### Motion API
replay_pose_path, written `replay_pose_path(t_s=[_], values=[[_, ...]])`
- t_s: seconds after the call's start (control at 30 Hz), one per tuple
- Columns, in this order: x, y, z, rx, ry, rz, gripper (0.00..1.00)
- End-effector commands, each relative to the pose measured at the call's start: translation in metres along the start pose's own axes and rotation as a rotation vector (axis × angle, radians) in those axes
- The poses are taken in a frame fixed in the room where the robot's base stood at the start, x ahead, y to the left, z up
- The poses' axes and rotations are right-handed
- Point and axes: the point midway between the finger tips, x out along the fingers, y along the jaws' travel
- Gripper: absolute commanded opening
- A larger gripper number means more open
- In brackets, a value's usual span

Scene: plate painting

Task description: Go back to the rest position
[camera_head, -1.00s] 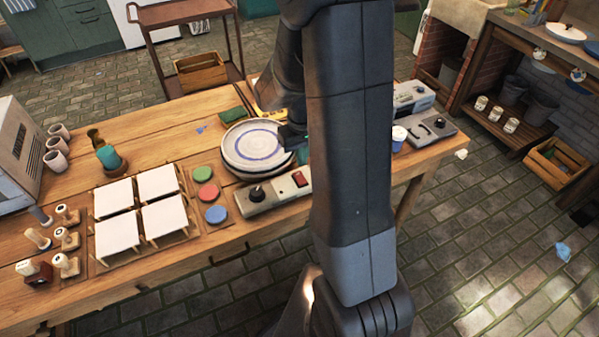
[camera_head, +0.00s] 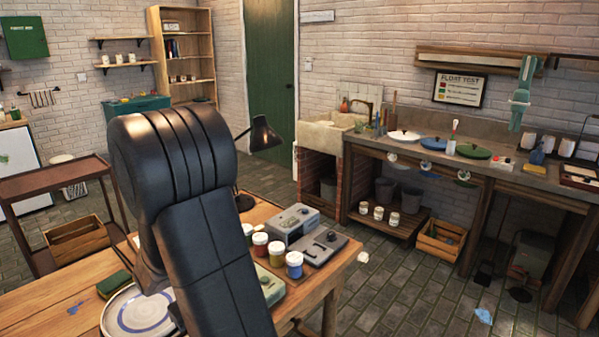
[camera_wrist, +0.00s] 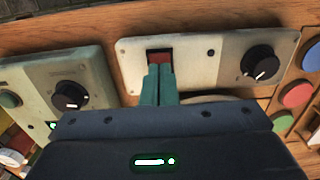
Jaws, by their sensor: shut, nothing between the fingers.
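My gripper (camera_wrist: 159,83) is shut and empty in the wrist view, its two teal fingers together. The fingertips appear just in front of the red switch (camera_wrist: 160,57) on a pale control box (camera_wrist: 215,48) with a black knob; I cannot tell whether they touch it. In the head view my arm rises at the left over the wooden worktable (camera_head: 45,298), and my gripper is hidden. The round plate (camera_head: 140,312) with a blue ring lies on the table, partly covered by my arm.
A second control box (camera_wrist: 75,85) with a knob is at the left in the wrist view. In the head view several paint jars (camera_head: 294,264) and grey devices (camera_head: 320,246) stand right of my arm, near a black lamp (camera_head: 262,134). Floor beyond the table's right edge is mostly clear.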

Motion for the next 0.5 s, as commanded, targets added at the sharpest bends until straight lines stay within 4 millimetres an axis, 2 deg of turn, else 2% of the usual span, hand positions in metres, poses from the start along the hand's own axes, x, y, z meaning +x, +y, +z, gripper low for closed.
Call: replay_pose_path(t_s=[0.03, 0.17, 0.5], values=[[0.0093, 0.0000, 0.0002, 0.000, -0.001, 0.000, 0.00], [0.0156, 0.0000, 0.0000, 0.000, 0.000, 0.000, 0.00], [0.0118, 0.0000, -0.0001, 0.000, 0.001, 0.000, 0.00]])
